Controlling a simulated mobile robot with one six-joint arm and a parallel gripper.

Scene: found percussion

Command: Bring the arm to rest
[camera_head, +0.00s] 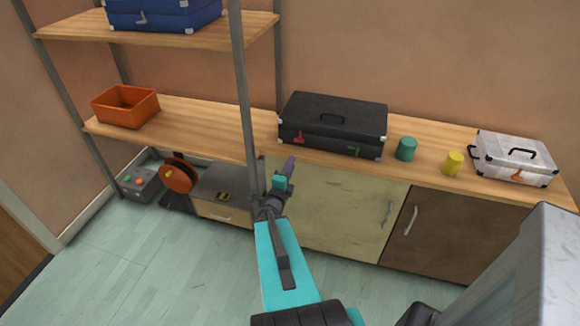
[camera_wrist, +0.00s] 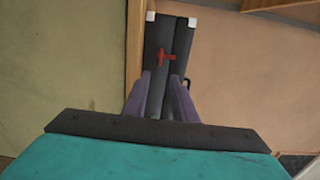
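My arm reaches up the middle of the head view, teal and dark grey. My gripper (camera_head: 288,163) is raised in front of the counter's front edge, below the black case (camera_head: 333,124). In the wrist view, the two purple fingers of my gripper (camera_wrist: 160,76) stand apart with nothing visibly held between them. The black case (camera_wrist: 168,40), with its red latch, shows beyond and between them. I cannot tell the exact distance from fingertips to case.
An upright shelf post (camera_head: 244,85) stands just left of my gripper. A teal cylinder (camera_head: 406,149), a yellow cylinder (camera_head: 453,163) and a white case (camera_head: 514,158) stand on the counter. An orange bin (camera_head: 125,106) is at left. Cabinets (camera_head: 335,207) are below; open floor (camera_head: 130,265) lies left.

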